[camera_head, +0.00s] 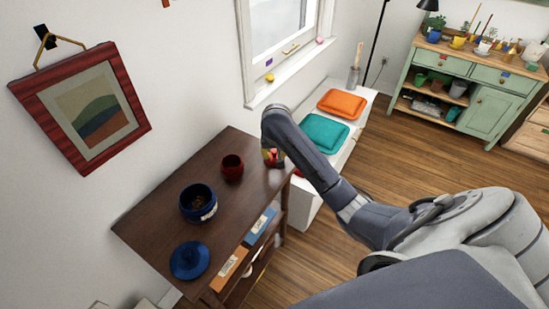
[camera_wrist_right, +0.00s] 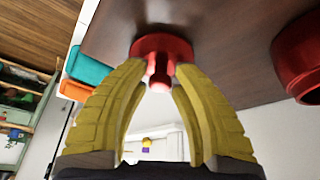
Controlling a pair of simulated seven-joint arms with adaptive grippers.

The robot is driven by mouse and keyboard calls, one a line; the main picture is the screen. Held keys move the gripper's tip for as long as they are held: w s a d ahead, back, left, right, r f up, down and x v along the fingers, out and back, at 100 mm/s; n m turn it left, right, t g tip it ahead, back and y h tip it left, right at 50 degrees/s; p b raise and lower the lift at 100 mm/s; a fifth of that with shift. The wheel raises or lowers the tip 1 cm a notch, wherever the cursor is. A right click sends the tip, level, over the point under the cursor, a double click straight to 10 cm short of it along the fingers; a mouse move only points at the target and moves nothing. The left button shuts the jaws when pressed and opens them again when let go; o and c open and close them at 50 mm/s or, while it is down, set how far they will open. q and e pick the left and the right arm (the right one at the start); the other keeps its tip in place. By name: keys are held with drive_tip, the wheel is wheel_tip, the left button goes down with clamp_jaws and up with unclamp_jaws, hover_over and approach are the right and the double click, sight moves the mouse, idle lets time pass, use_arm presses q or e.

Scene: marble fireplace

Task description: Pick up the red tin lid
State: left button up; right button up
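The red tin lid (camera_wrist_right: 152,44) lies on the dark wooden table in the right wrist view, its round knob (camera_wrist_right: 158,76) pointing towards me. In the head view only a little red of the lid (camera_head: 277,163) shows under my right gripper (camera_head: 270,155). In the wrist view my right gripper (camera_wrist_right: 159,72) has its yellow fingers on either side of the knob, with narrow gaps left. It looks open, and contact is not clear. A red tin (camera_head: 232,167) stands left of the lid; its rim (camera_wrist_right: 302,60) shows at the wrist view's right. My left gripper is out of view.
The brown table (camera_head: 156,227) also holds a blue pot (camera_head: 207,213) and a blue lid (camera_head: 189,260). Boxes (camera_head: 231,268) sit on the shelf below.

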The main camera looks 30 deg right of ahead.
clamp_jaws()
drive_tip(key=shift+r, duration=0.1)
